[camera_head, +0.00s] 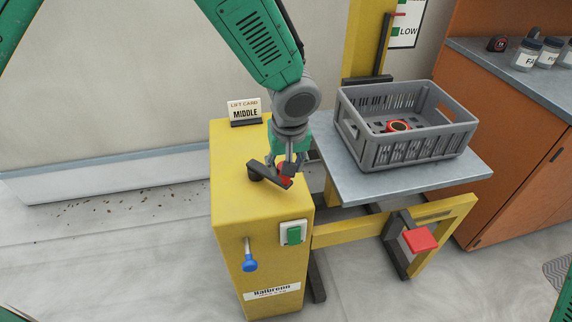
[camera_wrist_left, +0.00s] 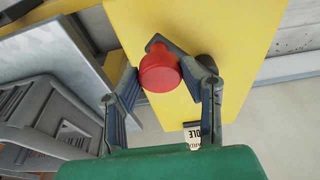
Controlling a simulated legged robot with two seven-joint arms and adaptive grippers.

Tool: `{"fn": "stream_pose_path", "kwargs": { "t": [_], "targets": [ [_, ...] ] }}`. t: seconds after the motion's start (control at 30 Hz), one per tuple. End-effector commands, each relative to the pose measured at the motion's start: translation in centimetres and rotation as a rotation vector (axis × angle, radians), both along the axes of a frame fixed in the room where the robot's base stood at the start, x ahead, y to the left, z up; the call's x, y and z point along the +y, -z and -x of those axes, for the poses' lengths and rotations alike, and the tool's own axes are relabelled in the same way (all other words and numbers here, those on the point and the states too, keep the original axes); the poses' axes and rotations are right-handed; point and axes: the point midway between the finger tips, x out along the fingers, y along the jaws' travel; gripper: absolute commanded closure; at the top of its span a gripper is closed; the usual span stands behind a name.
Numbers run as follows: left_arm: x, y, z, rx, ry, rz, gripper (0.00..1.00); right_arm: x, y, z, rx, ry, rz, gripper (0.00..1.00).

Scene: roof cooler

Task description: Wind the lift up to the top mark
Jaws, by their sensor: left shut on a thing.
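The yellow lift cabinet (camera_head: 230,215) has a dark crank arm (camera_head: 270,174) on its top, with a red knob (camera_head: 284,179) at one end. My left gripper (camera_head: 289,165) is shut on the red knob, which shows between its fingers in the left wrist view (camera_wrist_left: 160,72). The lift's grey platform (camera_head: 355,175) stands beside the cabinet. A yellow mast (camera_head: 362,40) rises behind it, next to a scale plate (camera_head: 407,30) reading LOW. A red pointer (camera_head: 399,14) is near the plate's upper visible part; the top mark is out of view. My right gripper is not in view.
A grey crate (camera_head: 375,155) with a red round object (camera_head: 398,126) stands on the platform. A card (camera_head: 245,112) reads MIDDLE. The cabinet front has a green switch (camera_head: 294,234) and a blue-knobbed lever (camera_head: 249,264). A red pedal (camera_head: 420,240) is low right. An orange counter (camera_head: 520,165) stands right.

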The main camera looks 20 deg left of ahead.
Motion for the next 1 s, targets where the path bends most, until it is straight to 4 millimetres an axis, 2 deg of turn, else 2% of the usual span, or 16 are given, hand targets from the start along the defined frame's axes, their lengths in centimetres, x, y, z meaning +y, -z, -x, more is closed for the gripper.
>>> {"fn": "stream_pose_path", "kwargs": {
  "t": [0.23, 0.67, 1.0],
  "targets": [
    [-0.3, -0.3, -1.9, -0.012, 0.0, 0.003, 0.99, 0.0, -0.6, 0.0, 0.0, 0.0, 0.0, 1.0],
    [-0.4, -0.3, -2.3, -0.011, 0.0, 0.001, 0.99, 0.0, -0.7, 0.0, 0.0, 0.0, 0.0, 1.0],
    [-0.4, -0.4, -4.1, -0.013, 0.0, 0.002, 0.99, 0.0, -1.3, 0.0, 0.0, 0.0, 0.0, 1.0]
  ]
}}
